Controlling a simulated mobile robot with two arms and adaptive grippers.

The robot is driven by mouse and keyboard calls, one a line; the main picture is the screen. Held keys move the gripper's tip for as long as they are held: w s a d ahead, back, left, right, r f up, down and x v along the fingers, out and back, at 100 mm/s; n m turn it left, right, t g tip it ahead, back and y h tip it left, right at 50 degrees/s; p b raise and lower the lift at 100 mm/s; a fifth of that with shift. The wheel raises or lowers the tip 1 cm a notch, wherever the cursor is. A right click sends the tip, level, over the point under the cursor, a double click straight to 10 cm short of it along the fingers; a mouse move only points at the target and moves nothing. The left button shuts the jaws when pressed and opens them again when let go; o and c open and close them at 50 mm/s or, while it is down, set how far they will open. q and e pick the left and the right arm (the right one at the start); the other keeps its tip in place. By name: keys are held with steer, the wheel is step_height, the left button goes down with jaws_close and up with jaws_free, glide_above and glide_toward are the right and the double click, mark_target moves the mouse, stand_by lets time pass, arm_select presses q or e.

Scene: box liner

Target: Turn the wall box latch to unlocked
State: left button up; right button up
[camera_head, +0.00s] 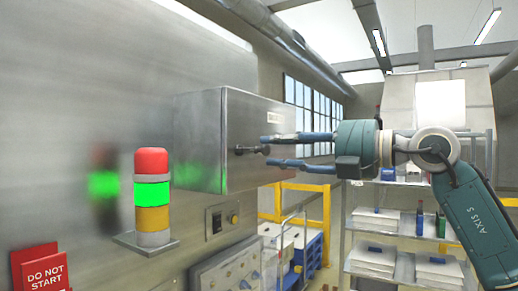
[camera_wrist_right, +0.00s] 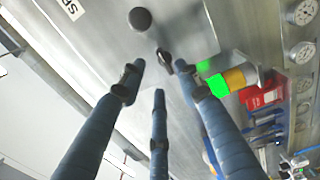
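The wall box (camera_head: 205,138) is a grey metal box on the metal wall, with a small label on its front. Its dark latch (camera_head: 250,149) sticks out from the front face, its bar about level in the head view. In the right wrist view the dark latch lever (camera_wrist_right: 164,62) shows just past the fingertips, near a dark round knob (camera_wrist_right: 140,18). My right gripper (camera_head: 268,151) is open, its blue fingers pointing at the latch from the right, above and below its end. I cannot tell whether they touch it. My left gripper is not in view.
A signal light (camera_head: 152,193) with red, lit green and amber parts stands on a bracket left of the box. A switch plate (camera_head: 222,218) is below the box. Red signs (camera_head: 42,268) are at lower left. Shelves (camera_head: 405,245) and a yellow rail stand behind.

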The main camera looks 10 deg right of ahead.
steer(key=v, duration=0.5)
steer(key=shift+s+d, duration=0.2)
steer(key=shift+s, duration=0.05)
